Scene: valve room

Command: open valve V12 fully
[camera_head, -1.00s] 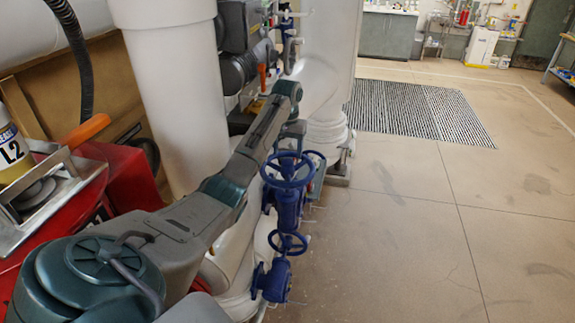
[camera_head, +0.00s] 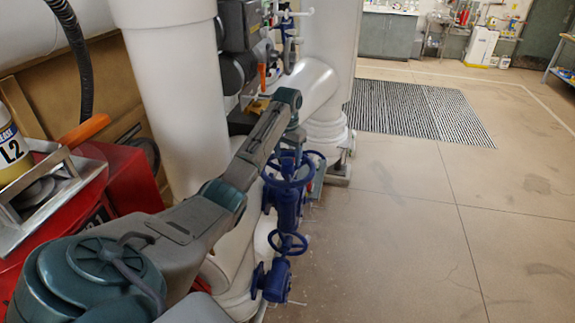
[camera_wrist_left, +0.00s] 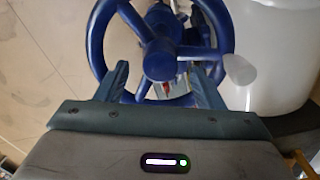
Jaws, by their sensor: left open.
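A blue valve handwheel (camera_head: 270,178) sits upright on its blue valve body, beside the white pipes. Its tag is not readable, so I cannot tell whether it is V12. My left gripper (camera_head: 291,152) is just above this wheel, partly hidden by my own arm. In the left wrist view the blue handwheel (camera_wrist_left: 96,42) fills the top, with thick spokes, a round hub and a pale knob (camera_wrist_left: 238,68). My left gripper (camera_wrist_left: 159,72) is open there, one finger on each side of the hub. I cannot tell whether the fingers touch the wheel. My right gripper is not in view.
A smaller blue handwheel (camera_head: 288,243) sits lower and nearer. A large white pipe (camera_head: 175,100) rises behind my arm. A red cart (camera_head: 130,175) with a bottle (camera_head: 12,150) is at left. The floor (camera_head: 400,230) at right is clear, with a striped grate (camera_head: 420,112) beyond.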

